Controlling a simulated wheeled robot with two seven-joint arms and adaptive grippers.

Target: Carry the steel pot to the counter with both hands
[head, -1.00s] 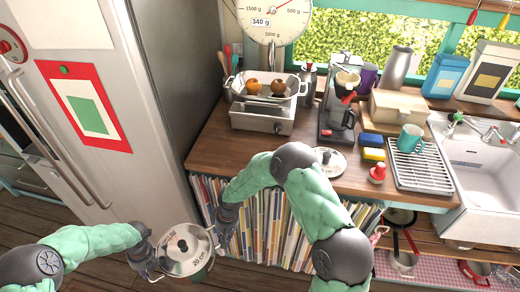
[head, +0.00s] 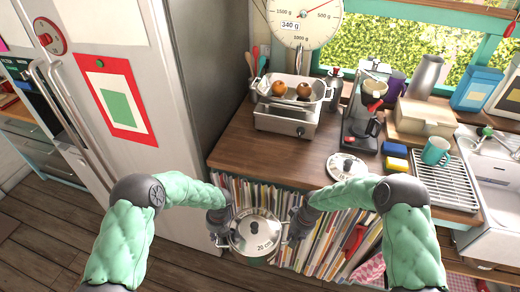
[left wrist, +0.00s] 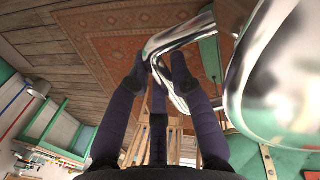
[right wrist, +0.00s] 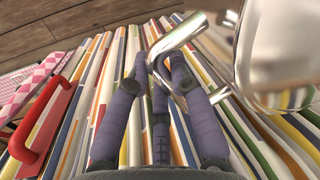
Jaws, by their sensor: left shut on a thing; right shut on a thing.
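The steel pot (head: 256,236) with its lid on hangs between my two grippers, in front of the bookshelf and below the counter's height. My left gripper (head: 219,232) is shut on the pot's left handle; the left wrist view shows the steel handle (left wrist: 180,45) between its fingers. My right gripper (head: 296,232) is shut on the other handle, and the right wrist view shows that handle (right wrist: 178,45) between the fingers. The pot looks about level. The wooden counter (head: 240,150) is ahead of it, with a bare stretch at its front left.
The fridge (head: 150,120) is at left. Books (head: 335,235) fill the shelf below.

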